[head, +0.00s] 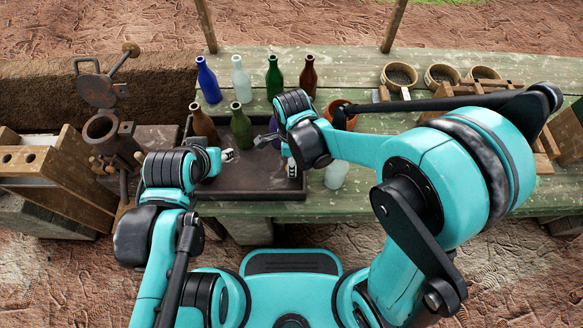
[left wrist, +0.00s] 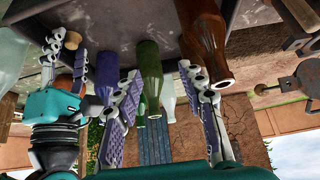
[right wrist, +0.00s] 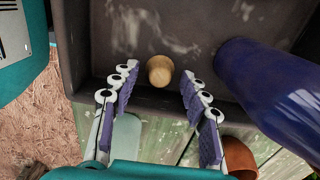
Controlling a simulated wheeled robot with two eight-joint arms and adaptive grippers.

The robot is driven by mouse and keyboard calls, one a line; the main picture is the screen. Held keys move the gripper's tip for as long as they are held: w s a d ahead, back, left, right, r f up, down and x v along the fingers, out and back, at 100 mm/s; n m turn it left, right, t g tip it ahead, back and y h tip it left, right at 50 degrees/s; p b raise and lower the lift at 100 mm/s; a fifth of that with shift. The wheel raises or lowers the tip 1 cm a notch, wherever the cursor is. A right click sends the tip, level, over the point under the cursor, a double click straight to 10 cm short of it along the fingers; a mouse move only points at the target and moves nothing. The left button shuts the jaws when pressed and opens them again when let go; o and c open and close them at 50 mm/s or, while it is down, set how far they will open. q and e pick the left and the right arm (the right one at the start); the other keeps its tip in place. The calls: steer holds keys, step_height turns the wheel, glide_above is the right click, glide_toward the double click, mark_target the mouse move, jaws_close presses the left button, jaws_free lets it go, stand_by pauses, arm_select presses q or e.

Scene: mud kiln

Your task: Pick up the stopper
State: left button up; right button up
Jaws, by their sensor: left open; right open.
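The stopper (right wrist: 159,69) is a small tan cork-like piece in the dark tray (right wrist: 185,20). In the right wrist view it sits between the spread fingers of my right gripper (right wrist: 160,90), nearer their tips, with a gap on each side. In the head view my right gripper (head: 279,154) is over the right part of the tray, and I cannot make out the stopper there. My left gripper (head: 228,170) is open and empty over the tray's left part. The left wrist view shows its fingers (left wrist: 160,85) apart, with a green bottle beyond them.
A blue bottle (right wrist: 270,95) is close to the right of my right gripper. Brown (head: 203,127) and green (head: 241,128) bottles are in the tray. More bottles stand behind it. A terracotta pot (head: 339,108) and a pale bottle (head: 336,174) are right of the tray.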

steer(key=shift+f, duration=0.35)
steer(key=shift+r, duration=0.1)
steer(key=shift+c, duration=0.3)
steer(key=c, duration=0.8)
steer(key=shift+r, duration=0.1)
